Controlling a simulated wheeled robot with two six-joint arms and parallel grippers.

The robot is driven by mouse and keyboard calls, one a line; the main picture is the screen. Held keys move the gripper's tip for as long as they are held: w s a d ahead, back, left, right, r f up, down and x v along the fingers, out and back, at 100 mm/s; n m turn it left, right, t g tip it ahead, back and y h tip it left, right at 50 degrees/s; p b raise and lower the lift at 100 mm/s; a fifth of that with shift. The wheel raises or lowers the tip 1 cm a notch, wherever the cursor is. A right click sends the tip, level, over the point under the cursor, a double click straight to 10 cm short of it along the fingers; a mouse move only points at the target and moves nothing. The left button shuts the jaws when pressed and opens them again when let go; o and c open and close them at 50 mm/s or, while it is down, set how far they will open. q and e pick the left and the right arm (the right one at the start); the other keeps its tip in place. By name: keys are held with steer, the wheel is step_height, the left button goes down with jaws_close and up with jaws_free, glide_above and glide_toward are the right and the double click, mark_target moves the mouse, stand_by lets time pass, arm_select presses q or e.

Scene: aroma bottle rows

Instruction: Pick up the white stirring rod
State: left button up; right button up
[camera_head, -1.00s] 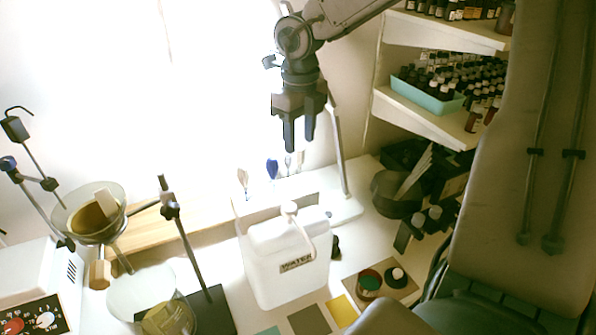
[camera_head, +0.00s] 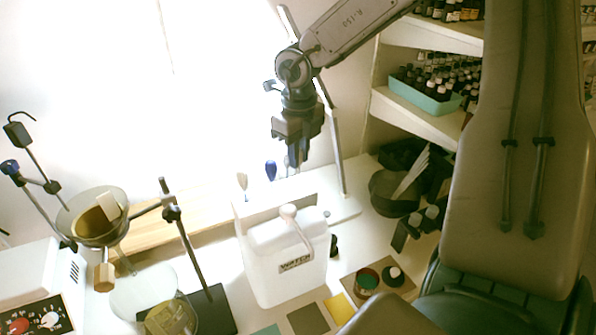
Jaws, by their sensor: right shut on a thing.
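My right gripper (camera_head: 297,160) reaches down from the top right over the white rack (camera_head: 305,184) behind the water jug. Its fingers are close together, shut on the white stirring rod, which is mostly hidden by the fingers. A pale-topped tool (camera_head: 242,181) and a blue-topped tool (camera_head: 271,170) stand upright to the left in the same rack. A thin pale shape shows just left of the fingertips, too small to tell. My left gripper is not in view.
The white water jug (camera_head: 285,265) stands in front of the rack. A metal stand (camera_head: 185,240) and a funnel-like bowl (camera_head: 85,215) are at left. Shelves with several dark bottles and a teal tray (camera_head: 425,95) are at upper right. A dark round pot (camera_head: 390,195) stands below them.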

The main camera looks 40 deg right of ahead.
step_height(320, 180, up, 9)
steer(key=shift+b, duration=0.95)
steer(key=shift+w+r, duration=0.1)
steer(key=shift+r, duration=0.4)
